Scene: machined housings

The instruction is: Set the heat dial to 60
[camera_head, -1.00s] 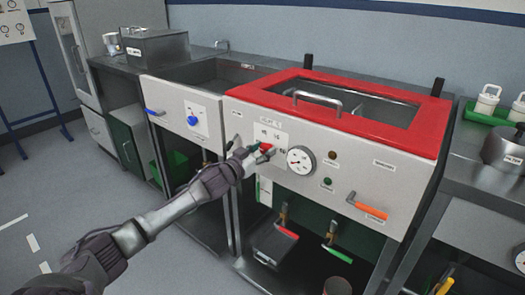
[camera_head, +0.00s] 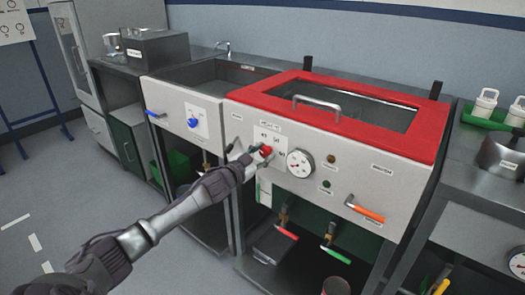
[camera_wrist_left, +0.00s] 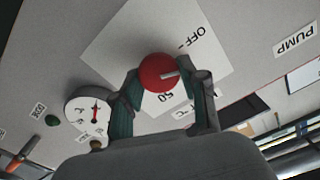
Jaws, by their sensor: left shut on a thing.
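The red heat dial (camera_head: 266,149) sits on the white front panel of the red-topped unit, left of a round gauge (camera_head: 300,163). It also shows in the left wrist view (camera_wrist_left: 157,70), over a white label plate (camera_wrist_left: 120,52). Its white pointer mark points right in that view, between the "OFF" marking and a number that looks like 50 or 60, upside down and partly hidden. My left gripper (camera_head: 258,155) is shut on the dial, with one finger on each side of it, as the left wrist view (camera_wrist_left: 162,88) shows. My right gripper is not in view.
A blue knob (camera_head: 193,122) is on the sink unit to the left. An orange-handled lever (camera_head: 366,209) is to the right on the same panel. Red and green valve handles (camera_head: 335,255) hang below. The floor at left is clear.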

